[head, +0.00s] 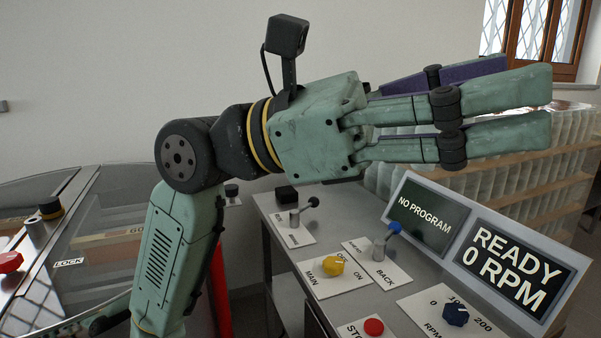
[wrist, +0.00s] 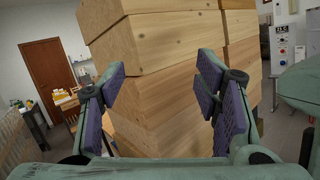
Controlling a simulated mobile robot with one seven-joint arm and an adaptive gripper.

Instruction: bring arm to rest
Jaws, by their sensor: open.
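My gripper (head: 505,105) is raised in the head view, above the control bench and the display panel, pointing right. My green arm comes up from the lower left and bends at a dark round joint. In the wrist view the two purple-padded fingers of my gripper (wrist: 162,100) stand wide apart with nothing between them. Beyond them stand stacked wooden boxes (wrist: 160,85); how far off they are I cannot tell.
A display (head: 508,265) reads "READY 0 RPM". A glass-covered machine (head: 110,220) stands left.

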